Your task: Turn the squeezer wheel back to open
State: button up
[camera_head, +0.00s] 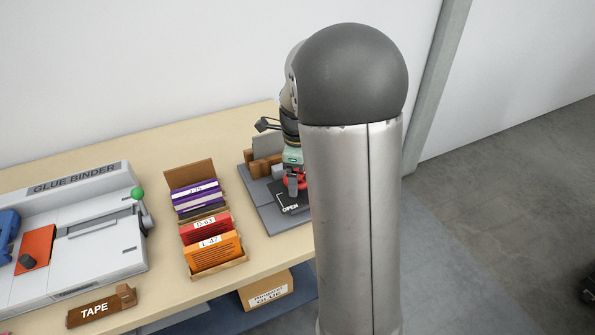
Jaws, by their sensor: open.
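The squeezer stands on a dark grey base (268,217) near the table's right end, with a black plate marked OPEN (290,207) at its front. Part of a red piece (301,180), which looks like the squeezer wheel, shows beside and behind my gripper's fingers. My gripper (292,187) points down at the red piece and is open. I cannot tell whether the fingers touch it. My own arm hides the right side of the squeezer and most of the wheel, so the wheel's turn position cannot be read.
Left of the squeezer, a cardboard box (240,263) holds purple, red and orange booklets. A glue binder (85,265) with a green knob (137,193) stands at the far left. A TAPE block (95,309) lies in front. A glue carton (265,292) sits below the table edge.

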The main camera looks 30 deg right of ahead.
jog(key=c, duration=1)
